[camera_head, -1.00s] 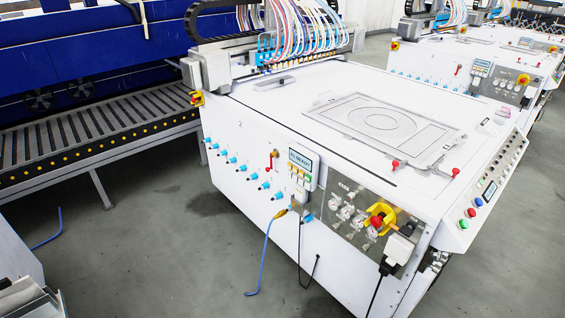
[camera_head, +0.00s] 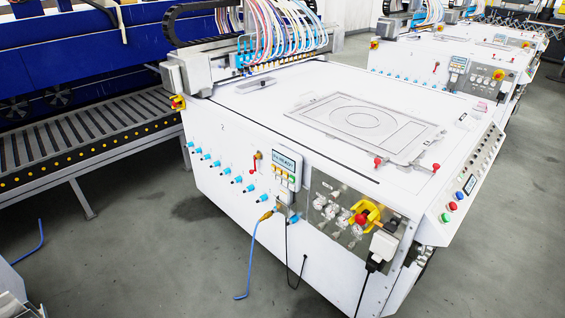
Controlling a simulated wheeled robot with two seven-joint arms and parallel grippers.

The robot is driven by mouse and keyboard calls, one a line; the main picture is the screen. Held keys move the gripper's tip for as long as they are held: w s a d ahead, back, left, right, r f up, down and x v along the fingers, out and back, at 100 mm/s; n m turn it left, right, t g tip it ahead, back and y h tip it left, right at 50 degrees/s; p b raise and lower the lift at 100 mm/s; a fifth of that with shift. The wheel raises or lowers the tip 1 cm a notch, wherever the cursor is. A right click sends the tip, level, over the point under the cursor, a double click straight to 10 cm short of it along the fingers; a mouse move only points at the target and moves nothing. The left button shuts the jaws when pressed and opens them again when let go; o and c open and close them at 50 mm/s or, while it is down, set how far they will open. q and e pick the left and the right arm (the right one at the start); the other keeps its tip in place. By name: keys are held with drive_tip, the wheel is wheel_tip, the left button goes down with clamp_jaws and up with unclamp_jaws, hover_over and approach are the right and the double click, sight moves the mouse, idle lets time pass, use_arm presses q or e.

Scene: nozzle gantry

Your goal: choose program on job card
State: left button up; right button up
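A job card is not clearly discernible in the head view. The white machine (camera_head: 240,165) fills the middle. On its front face is a small control box with a display (camera_head: 286,165), whose text looks like "READY" but is too small to be sure. Yellow, white and green buttons (camera_head: 284,182) sit below the display. A second slanted panel (camera_head: 475,180) on the machine's right edge has a small screen (camera_head: 470,184) and green, red and blue buttons. Neither of my grippers shows in this view.
A nozzle gantry (camera_head: 255,55) with coloured hoses stands at the machine's back. A flat frame (camera_head: 365,125) lies on top. A roller conveyor (camera_head: 90,138) is at left. A blue hose (camera_head: 249,255) and dark cable hang in front. Grey floor (camera_head: 150,250) is open at front left.

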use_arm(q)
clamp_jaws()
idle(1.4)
